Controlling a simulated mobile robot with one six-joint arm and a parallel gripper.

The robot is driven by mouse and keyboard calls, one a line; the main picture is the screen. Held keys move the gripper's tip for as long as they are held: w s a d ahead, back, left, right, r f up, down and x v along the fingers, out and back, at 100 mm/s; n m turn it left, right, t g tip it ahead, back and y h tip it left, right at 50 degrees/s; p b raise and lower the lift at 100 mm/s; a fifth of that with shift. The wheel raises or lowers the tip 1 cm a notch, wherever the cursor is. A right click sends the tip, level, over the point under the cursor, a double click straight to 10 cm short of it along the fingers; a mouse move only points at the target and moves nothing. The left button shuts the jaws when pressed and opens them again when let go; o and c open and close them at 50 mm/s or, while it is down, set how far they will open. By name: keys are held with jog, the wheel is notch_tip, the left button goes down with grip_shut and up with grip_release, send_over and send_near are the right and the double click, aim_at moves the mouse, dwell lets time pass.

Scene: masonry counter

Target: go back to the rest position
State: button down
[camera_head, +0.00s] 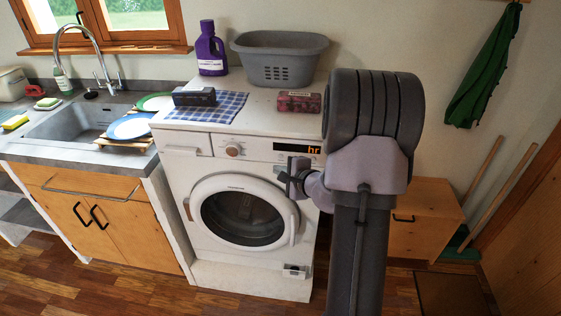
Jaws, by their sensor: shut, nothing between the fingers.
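My gripper (292,178) is at the end of my folded grey arm, in front of the white washing machine (170,174). It is shut and empty, below the machine's control panel and near the upper right of the round door (241,211). I cannot tell from this view how far it is from the machine's front. My arm hides the right side of the machine and part of the wall behind.
On the machine stand a grey basket (280,64), a purple bottle (210,50), a dark box (194,97) on a checked cloth (230,104), and a reddish box (299,102). A sink counter (50,151) is left; a wooden cabinet (428,215) is right.

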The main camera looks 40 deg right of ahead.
jog(key=shift+s+a+b, duration=0.5)
jog(key=shift+s+a, duration=0.45)
jog(key=shift+a, duration=0.15)
jog(key=shift+a, duration=0.1)
